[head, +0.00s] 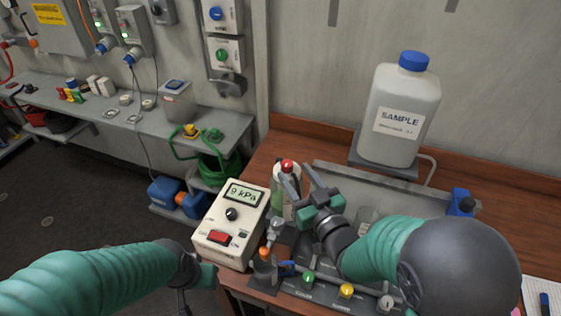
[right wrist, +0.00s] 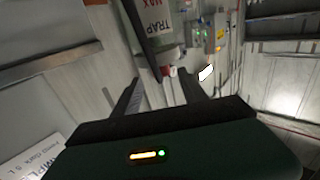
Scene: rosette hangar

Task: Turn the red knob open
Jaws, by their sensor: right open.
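A small red knob (head: 287,165) sits on top of a pale upright trap bottle (head: 279,200) behind the meter. My right gripper (head: 298,178) is open, its two fingers pointing toward the back, with the red knob near the left fingertip. In the right wrist view the fingers (right wrist: 160,88) are spread and empty. A red part (right wrist: 169,71) shows ahead between them, near a label reading "TRAP MAX". I cannot tell whether a finger touches the knob. My left gripper (head: 190,285) is low in the head view, left of the meter; its jaws are unclear.
A meter box (head: 232,226) reading "9 kPa" with a red switch stands left. Green (head: 308,278) and yellow (head: 346,291) knobs line the front. A large sample bottle (head: 402,110) stands on a stand at the back right. A side bench (head: 120,115) is beyond, left.

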